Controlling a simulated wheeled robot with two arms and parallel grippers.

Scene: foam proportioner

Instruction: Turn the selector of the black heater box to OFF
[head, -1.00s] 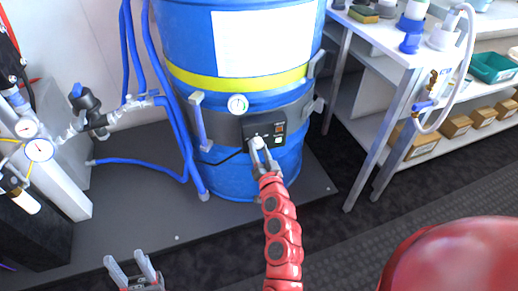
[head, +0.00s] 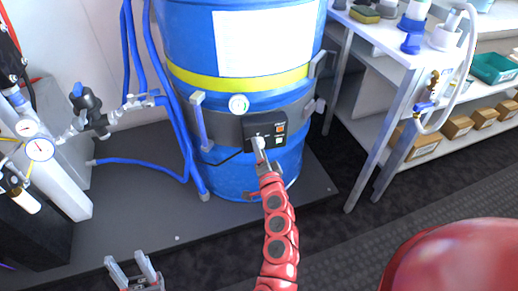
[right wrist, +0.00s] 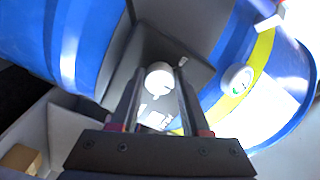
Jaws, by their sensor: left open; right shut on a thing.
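In the right wrist view the box (right wrist: 180,55) lies behind the fingers. Its selector is a pale round knob (right wrist: 159,78) between the fingertips; in the head view the gripper covers it. My right gripper (head: 260,148) is shut on the selector; its fingers also show in the right wrist view (right wrist: 158,88). I cannot read the selector's setting. My left gripper (head: 134,271) is open and empty, low in the head view, far from the box.
A round gauge (head: 238,104) is on the drum (head: 178,50) left of the box. Blue hoses (head: 186,130) run down the drum's left side. A steel table (head: 400,90) stands to the right. Open floor plate (head: 130,210) lies in front.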

